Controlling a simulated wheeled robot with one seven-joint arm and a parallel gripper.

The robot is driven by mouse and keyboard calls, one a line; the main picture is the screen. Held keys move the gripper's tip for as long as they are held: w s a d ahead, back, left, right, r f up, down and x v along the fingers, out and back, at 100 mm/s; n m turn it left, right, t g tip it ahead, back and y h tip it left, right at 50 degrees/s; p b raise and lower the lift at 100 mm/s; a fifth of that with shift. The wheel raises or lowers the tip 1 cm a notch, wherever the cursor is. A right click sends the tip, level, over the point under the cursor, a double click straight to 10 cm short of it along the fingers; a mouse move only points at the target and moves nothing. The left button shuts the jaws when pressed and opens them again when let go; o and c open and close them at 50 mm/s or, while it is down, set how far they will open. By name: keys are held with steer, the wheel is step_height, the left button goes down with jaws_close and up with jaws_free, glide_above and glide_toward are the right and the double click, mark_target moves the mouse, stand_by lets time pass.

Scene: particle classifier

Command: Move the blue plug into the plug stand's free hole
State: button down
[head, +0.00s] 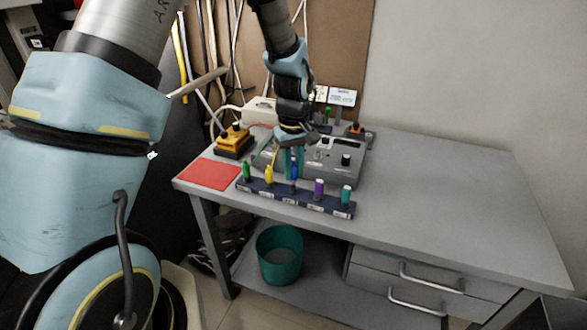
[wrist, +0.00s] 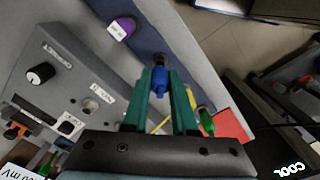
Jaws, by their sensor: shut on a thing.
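The dark blue plug stand (head: 333,208) lies along the desk's front edge. It holds a green plug (head: 246,170), a yellow plug (head: 269,174), a purple plug (head: 319,188) and a teal plug (head: 346,194). My gripper (head: 294,174) is over the gap between the yellow and purple plugs. In the wrist view its green fingers (wrist: 160,85) are shut on the blue plug (wrist: 160,77), whose dark end points at the stand (wrist: 152,38). I cannot tell whether that end is in the hole or just above it; the hole itself is hidden.
A grey instrument panel with knobs (head: 345,160) stands right behind the stand. A red mat (head: 209,174) and a yellow-black device (head: 234,141) are to the left. A teal bin (head: 280,255) is under the desk. The desk's right side (head: 450,195) is clear.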

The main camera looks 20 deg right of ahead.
mark_target(293, 166)
steer(key=shift+f+b, duration=0.9)
steer(key=shift+f, duration=0.55)
steer(key=c, duration=0.6)
jaws_free()
steer(key=shift+c, duration=0.2)
steer(key=shift+r, duration=0.1)
step_height(293, 166, up, 11)
steer(key=shift+f+b, duration=0.2)
steer(key=shift+b, duration=0.75)
